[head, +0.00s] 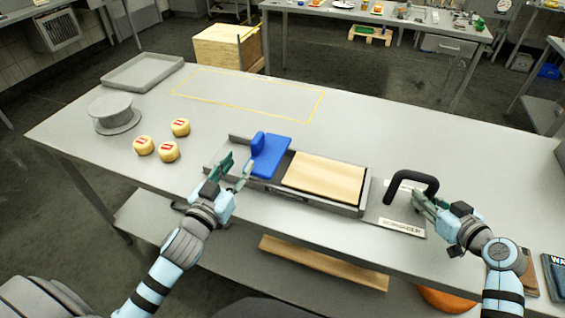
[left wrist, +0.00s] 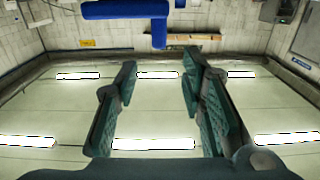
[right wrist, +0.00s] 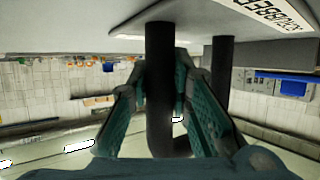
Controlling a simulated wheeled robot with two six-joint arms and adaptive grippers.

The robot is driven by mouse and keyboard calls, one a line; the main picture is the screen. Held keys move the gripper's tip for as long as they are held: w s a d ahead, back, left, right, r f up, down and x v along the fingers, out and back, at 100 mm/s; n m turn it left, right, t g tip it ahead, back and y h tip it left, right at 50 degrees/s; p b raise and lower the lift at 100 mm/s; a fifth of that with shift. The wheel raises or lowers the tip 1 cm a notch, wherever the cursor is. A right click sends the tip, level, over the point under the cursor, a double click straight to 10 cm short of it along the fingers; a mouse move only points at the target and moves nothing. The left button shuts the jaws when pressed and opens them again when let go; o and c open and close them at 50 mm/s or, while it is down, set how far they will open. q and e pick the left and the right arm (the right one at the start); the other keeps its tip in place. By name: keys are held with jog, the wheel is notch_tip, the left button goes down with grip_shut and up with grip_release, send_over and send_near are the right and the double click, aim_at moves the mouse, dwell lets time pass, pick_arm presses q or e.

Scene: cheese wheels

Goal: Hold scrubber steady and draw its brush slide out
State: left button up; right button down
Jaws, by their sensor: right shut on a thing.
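The scrubber is a long grey open box (head: 315,205) lying on the table, with a grey end plate (head: 385,222) on its right. A black arched handle (head: 411,178) stands on that plate. The blue slide (head: 270,158), with an upright blue tab, sits in the left part of the box. My right gripper (head: 420,198) is shut on the black handle, which also shows between its fingers in the right wrist view (right wrist: 160,90). My left gripper (head: 236,170) is open and empty, just left of the blue slide. In the left wrist view the blue part (left wrist: 125,10) shows beyond the fingertips.
A tan board (head: 325,177) lies in the scrubber's right part. Three cheese wheels (head: 168,151), a grey round stand (head: 115,115) and a grey tray (head: 143,72) occupy the table's left. A yellow outlined area (head: 250,95) behind the scrubber is empty.

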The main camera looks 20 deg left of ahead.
jog(key=c, duration=0.8)
grip_release()
jog(key=shift+s+r, duration=0.1)
jog(key=shift+p+v, duration=1.55)
jog(key=shift+v, duration=1)
jog(key=shift+p+v, duration=1.1)
jog(key=shift+v, duration=1.6)
jog(key=shift+s+d, duration=0.1)
jog(key=shift+d, duration=0.1)
jog(key=v, duration=1.2)
